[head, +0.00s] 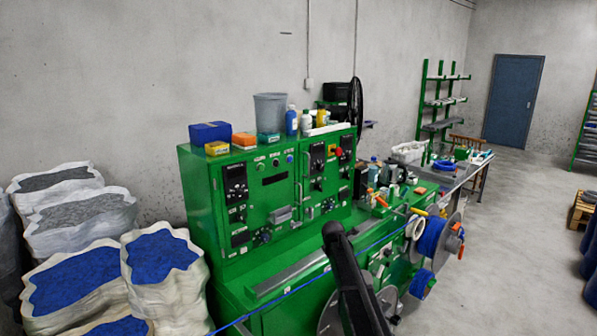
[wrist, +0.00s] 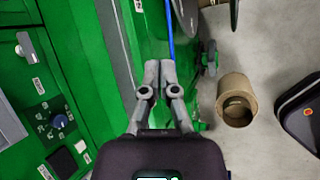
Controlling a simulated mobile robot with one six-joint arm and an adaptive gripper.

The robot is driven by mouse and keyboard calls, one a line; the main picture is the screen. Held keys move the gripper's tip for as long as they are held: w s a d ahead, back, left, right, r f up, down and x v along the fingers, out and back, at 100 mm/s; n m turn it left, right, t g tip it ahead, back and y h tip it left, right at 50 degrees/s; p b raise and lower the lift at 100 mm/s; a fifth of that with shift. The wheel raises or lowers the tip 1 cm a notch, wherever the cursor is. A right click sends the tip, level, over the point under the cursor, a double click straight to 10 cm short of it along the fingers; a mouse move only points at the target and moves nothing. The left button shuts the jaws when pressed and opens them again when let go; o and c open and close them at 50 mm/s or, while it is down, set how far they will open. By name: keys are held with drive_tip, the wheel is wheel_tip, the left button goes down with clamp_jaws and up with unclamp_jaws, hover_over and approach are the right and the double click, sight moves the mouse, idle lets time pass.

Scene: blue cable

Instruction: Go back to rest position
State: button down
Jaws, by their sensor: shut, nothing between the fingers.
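My gripper (wrist: 160,68) is in the wrist view with its two grey fingers together and nothing between them. It hangs over the front of the green machine (wrist: 118,70). A blue cable (wrist: 170,30) runs up from just beyond the fingertips; I cannot tell how far below them it lies. In the head view the blue cable (head: 290,293) stretches along the front of the green machine (head: 265,215) towards a blue spool (head: 430,237). My dark arm crosses in front of it, and the fingers cannot be made out there.
Sacks of blue granules (head: 160,255) stand at the left. Boxes, bottles and a grey bucket (head: 270,112) sit on the machine. Open concrete floor (head: 510,250) lies to the right.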

drive_tip(key=s+d+f+m+g+b, duration=0.1)
drive_tip(key=s+f+m+g+b, duration=0.1)
drive_tip(key=s+m, duration=0.6)
drive_tip(key=s+d+f+m+g+y+b, duration=0.1)
drive_tip(key=s+f+m, duration=0.3)
drive_tip(key=s, duration=1.6)
drive_tip(key=s+d+f+m+g+b, duration=0.1)
drive_tip(key=s+f+m+g+b, duration=0.2)
drive_tip(key=s+m, duration=0.9)
drive_tip(key=s, duration=0.3)
drive_tip(key=shift+d+f, duration=0.15)
drive_tip(key=shift+d, duration=0.1)
drive_tip(key=c, duration=1.4)
unclamp_jaws()
drive_tip(key=shift+w, duration=0.1)
